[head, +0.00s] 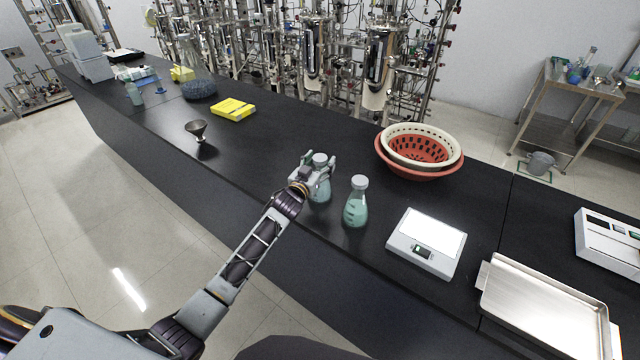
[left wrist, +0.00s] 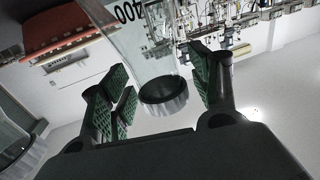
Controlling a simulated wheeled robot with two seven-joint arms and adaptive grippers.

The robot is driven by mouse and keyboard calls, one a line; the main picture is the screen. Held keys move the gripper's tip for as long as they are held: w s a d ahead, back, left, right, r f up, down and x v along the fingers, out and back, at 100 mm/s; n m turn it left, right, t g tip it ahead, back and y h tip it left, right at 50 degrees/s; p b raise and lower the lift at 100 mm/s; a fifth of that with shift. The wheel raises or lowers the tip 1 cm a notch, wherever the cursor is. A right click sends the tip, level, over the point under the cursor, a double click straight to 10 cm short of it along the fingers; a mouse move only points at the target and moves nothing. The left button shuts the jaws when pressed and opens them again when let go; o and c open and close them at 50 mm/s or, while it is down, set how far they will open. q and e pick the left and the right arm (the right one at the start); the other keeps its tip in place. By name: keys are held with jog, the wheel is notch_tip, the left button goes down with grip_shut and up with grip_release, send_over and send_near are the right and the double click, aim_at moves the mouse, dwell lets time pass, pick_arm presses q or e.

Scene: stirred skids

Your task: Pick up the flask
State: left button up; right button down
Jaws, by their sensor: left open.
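Two conical flasks with grey caps and pale green liquid stand on the black bench. The left flask (head: 320,189) is at my left gripper (head: 316,172), whose fingers are around its upper part. In the left wrist view, the flask (left wrist: 140,48) and its grey cap (left wrist: 164,93) show between the green-padded fingers of the gripper (left wrist: 162,88). The fingers are open, with a visible gap to the cap on the right. The second flask (head: 355,206) stands upright just to the right. My right gripper is not in view.
A white balance (head: 426,243) and a metal tray (head: 545,310) lie to the right. Nested cream and red baskets (head: 420,150) stand behind. A funnel (head: 197,130) and yellow box (head: 233,109) are farther left. The bench between funnel and flasks is clear.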

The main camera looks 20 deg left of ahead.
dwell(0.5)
pick_arm(q)
grip_shut()
jog(key=shift+w+r, duration=0.1)
